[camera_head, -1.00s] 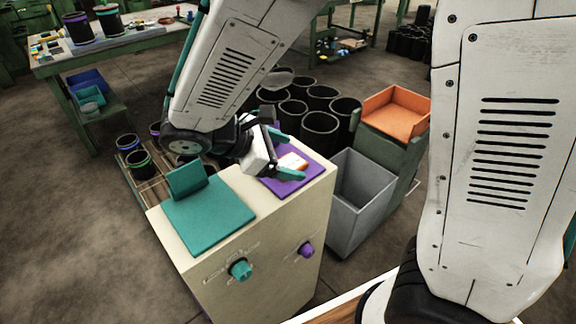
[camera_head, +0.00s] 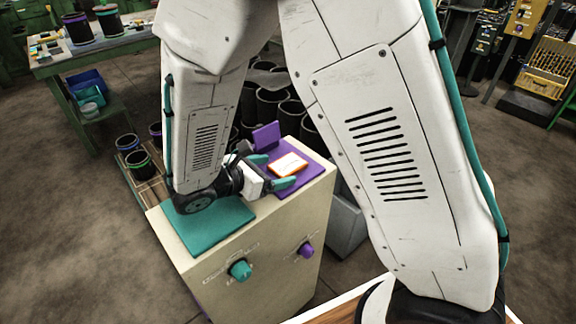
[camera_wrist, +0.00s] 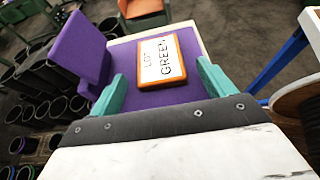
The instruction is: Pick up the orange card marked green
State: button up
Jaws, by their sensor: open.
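The orange card (camera_head: 289,164) has a white face. It lies flat on the purple pad (camera_head: 312,173) on top of the cream cabinet. In the wrist view the card (camera_wrist: 162,59) reads "LOT GREEN". My gripper (camera_head: 271,171) is at the left side of the card, low over the pad, with teal fingers. In the wrist view the open fingers (camera_wrist: 162,88) stand on either side of the card's near end, with gaps, and hold nothing.
An upright purple plate (camera_head: 266,136) stands at the back of the purple pad. A teal pad (camera_head: 232,226) lies to the left on the cabinet (camera_head: 255,260). Black cylinders (camera_head: 290,115) stand behind. A grey bin (camera_head: 346,228) is partly hidden behind my arm.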

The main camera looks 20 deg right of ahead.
jog(key=shift+w+d+f, duration=0.1)
jog(key=shift+d+f, duration=0.05)
jog(key=shift+d, duration=0.25)
jog(key=c, duration=1.1)
